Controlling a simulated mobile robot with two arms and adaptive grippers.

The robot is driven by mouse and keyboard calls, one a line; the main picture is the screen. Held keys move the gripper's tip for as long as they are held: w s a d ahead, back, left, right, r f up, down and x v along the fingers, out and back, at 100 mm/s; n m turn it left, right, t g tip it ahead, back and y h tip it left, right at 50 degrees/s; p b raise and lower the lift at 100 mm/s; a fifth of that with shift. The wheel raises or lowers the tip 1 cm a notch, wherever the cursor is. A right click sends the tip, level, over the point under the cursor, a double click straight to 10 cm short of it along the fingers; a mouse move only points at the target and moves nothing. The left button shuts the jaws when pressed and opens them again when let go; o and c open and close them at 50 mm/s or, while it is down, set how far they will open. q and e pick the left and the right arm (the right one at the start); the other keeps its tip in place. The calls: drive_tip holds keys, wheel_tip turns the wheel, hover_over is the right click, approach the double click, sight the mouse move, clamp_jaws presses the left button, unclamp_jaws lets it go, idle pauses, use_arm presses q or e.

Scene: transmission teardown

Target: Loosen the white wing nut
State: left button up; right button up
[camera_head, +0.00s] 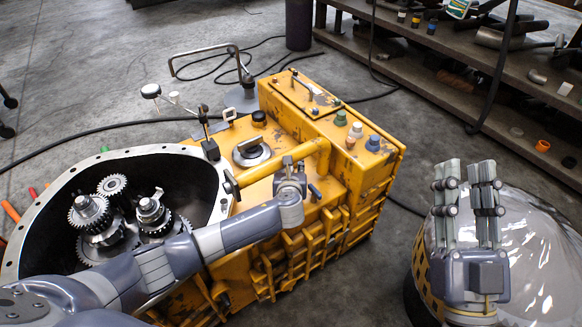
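Small coloured caps or nuts sit in a row on top of the yellow transmission housing (290,222): one green (340,118), one pale whitish (356,130) and one blue (373,143). The pale one may be the white wing nut; its wings are too small to make out. My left gripper (292,184) is above the housing, to the left of and nearer than these caps. Its fingers are mostly hidden, so its opening does not show. My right gripper (465,187) is off to the right, clear of the housing, with its fingers upright, apart and empty.
An open bell housing (125,153) with several gears is at the left. A glossy grey dome (540,250) is beside my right gripper. Cluttered shelves (480,65) are behind.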

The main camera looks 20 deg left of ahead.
use_arm(q)
clamp_jaws()
drive_tip(key=n+y, duration=0.1)
drive_tip(key=n+g+y+p, duration=0.1)
drive_tip(key=n+y+p, duration=0.1)
drive_tip(key=shift+w+d+r, duration=0.1)
drive_tip(key=shift+w+d, duration=0.05)
drive_tip(key=shift+d, duration=0.1)
drive_tip(key=shift+n+g+y, duration=0.3)
drive_tip(key=shift+y, duration=0.2)
drive_tip(key=shift+n+y, duration=0.4)
use_arm(e)
wheel_tip(320, 180, down, 8)
drive_tip(key=w+g+h, duration=0.1)
drive_tip(key=w+g, duration=0.2)
drive_tip(key=g, duration=0.1)
drive_tip(key=shift+d+g+h, duration=0.15)
drive_tip(key=shift+g+h, duration=0.15)
drive_tip(key=shift+g, duration=0.1)
drive_tip(key=shift+r, duration=0.1)
use_arm(q)
unclamp_jaws()
